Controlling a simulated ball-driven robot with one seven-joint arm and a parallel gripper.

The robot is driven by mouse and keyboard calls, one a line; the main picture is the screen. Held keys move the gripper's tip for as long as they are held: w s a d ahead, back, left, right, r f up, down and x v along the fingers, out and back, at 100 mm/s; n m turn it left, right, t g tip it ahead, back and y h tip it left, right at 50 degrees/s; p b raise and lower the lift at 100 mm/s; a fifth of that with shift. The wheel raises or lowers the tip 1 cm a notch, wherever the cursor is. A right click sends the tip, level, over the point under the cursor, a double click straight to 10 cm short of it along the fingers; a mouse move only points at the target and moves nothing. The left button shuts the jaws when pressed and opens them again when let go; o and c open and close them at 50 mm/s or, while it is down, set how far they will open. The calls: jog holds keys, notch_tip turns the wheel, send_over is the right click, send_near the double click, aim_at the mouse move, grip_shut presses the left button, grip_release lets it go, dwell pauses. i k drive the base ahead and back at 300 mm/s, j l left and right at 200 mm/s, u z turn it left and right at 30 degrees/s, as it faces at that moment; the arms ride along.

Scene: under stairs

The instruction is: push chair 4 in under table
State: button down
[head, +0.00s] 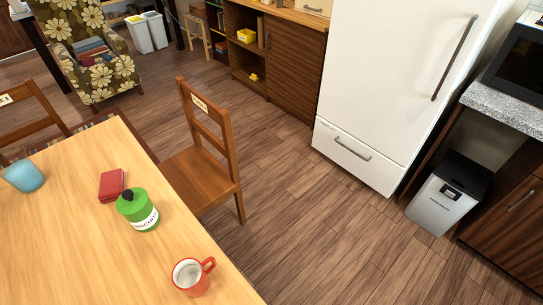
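A wooden chair (205,176) stands at the right side of the light wooden table (75,235). Its backrest is away from the table and carries a small white label (199,104), too small to read. Its seat shows mostly clear of the tabletop, with the front edge near or just behind the table edge. A second wooden chair (32,127) with a label (5,99) shows at the left edge, partly cut off. I cannot tell from the labels which one is chair 4. My gripper is not in view.
On the table are a blue cup (23,176), red case (111,185), green jar (138,212) and red mug (191,277). Wooden floor (300,225) is clear right of the chair. A fridge (390,75), bin (447,195) and floral armchair (88,50) stand beyond.

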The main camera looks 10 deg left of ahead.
aim_at(201, 182)
jog(key=i+l+z, duration=0.4)
jog(key=i+l, duration=0.2)
jog(key=i+l+z, duration=0.35)
jog(key=i, duration=0.3)
jog(key=i+u, duration=0.4)
jog(key=i+l+u, duration=0.2)
jog(key=i+u, duration=0.25)
jog(key=i+j+u, duration=0.1)
jog(key=i+u, duration=0.6)
jog(key=u, duration=0.25)
jog(key=i+l+u, duration=0.1)
jog(key=i+u, duration=0.2)
jog(key=u, duration=0.15)
jog(key=i+l+u, duration=0.25)
jog(key=u, duration=0.2)
jog(key=i+l+u, duration=0.2)
jog(key=i+l, duration=0.2)
jog(key=i+l+u, duration=0.25)
jog(key=l, duration=0.25)
jog(key=i, duration=0.05)
